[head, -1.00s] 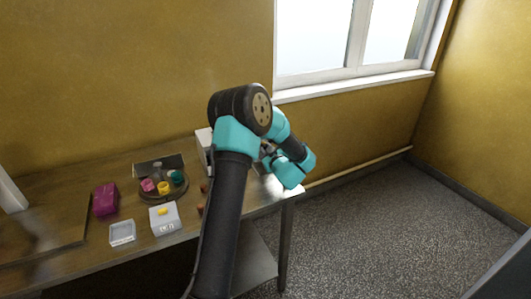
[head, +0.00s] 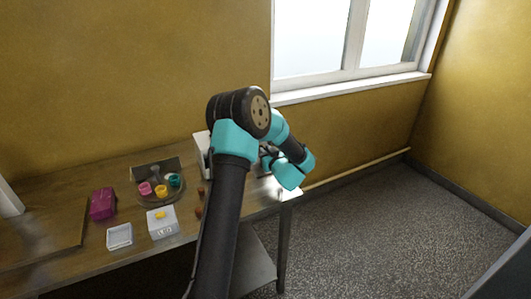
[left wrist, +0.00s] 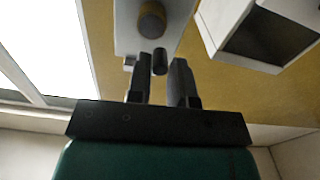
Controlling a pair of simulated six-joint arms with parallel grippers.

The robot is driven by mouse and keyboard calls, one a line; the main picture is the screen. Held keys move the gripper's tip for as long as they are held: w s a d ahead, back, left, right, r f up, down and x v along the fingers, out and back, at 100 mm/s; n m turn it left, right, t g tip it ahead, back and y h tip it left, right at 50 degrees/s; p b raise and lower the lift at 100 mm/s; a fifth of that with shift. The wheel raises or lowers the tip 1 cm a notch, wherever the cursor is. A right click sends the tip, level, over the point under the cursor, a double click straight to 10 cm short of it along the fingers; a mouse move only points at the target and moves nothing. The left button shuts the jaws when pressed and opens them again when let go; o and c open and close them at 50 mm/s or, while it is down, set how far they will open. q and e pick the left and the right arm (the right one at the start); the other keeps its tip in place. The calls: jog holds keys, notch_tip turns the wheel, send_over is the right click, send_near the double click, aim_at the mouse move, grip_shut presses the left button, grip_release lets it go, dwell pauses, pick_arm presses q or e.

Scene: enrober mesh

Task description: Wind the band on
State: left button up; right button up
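My left gripper shows in the left wrist view (left wrist: 159,66) with its two fingers close around a short dark peg (left wrist: 160,61), which fills nearly all of the gap. The peg stands in front of a white machine (left wrist: 128,28) with a brown-and-dark round knob (left wrist: 152,20). In the head view my left arm covers most of the white machine (head: 201,150) at the table's right end, and my left gripper (head: 267,158) is mostly hidden there. No band can be made out. My right gripper is in neither view.
On the wooden table (head: 90,240) are a round tray (head: 160,199) with pink, yellow and teal pieces, a magenta block (head: 103,204), a shallow pale tray (head: 119,236) and a white box (head: 163,224) with a yellow piece on top. Small brown pieces lie beside my arm.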

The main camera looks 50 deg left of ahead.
pick_arm(q)
jog(key=o, duration=0.4)
jog(key=shift+c, duration=0.2)
jog(key=v, duration=1.7)
jog(key=shift+d, duration=0.25)
jog(key=shift+r, duration=0.15)
